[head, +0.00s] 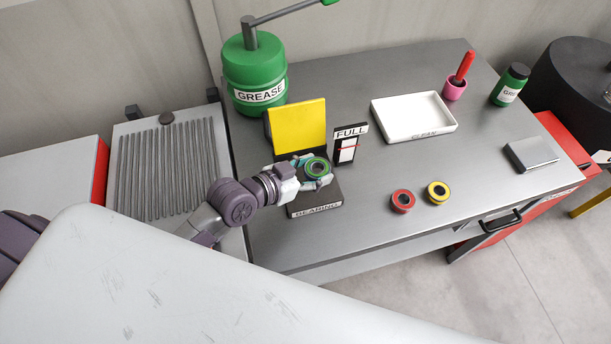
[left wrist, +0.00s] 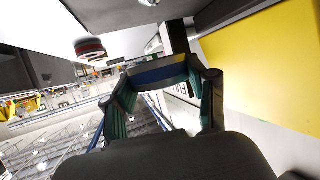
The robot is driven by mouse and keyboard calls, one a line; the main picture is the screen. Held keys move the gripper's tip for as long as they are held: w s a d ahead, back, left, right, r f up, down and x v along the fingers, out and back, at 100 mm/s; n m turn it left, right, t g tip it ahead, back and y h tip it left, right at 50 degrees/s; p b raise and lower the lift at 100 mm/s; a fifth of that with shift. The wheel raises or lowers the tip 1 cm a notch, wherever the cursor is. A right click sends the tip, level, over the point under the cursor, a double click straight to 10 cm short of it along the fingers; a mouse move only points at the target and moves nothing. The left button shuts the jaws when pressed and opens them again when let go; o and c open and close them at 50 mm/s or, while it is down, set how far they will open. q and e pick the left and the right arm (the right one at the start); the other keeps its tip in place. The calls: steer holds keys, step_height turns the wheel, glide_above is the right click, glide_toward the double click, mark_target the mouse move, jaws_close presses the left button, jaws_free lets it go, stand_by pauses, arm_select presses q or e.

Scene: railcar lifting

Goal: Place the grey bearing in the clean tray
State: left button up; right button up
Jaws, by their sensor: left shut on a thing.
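My left gripper (head: 308,176) is shut on the grey bearing (head: 317,168), a ring with a green band and a dark centre. They are over the black stand labelled BEARING (head: 317,208); I cannot tell whether the bearing touches it. In the left wrist view, the bearing (left wrist: 158,72) shows edge-on between the fingertips of the left gripper (left wrist: 160,82). The white clean tray (head: 412,115) lies empty on the bench, to the right and farther back. My right gripper is not in view.
A yellow plate (head: 296,124) and a FULL gauge (head: 348,145) stand behind the gripper. A red ring (head: 403,201) and a yellow ring (head: 438,192) lie to its right. A green grease drum (head: 254,76) and a pink cup (head: 455,88) stand farther back.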

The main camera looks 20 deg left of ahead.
mark_target(306, 180)
arm_select(q)
steer(key=shift+a+f, duration=0.5)
steer(key=shift+a, duration=0.3)
steer(key=shift+f+p, duration=0.45)
steer(key=shift+f, duration=1.4)
steer(key=shift+f, duration=0.1)
steer(key=shift+f, duration=0.15)
steer(key=o, duration=1.5)
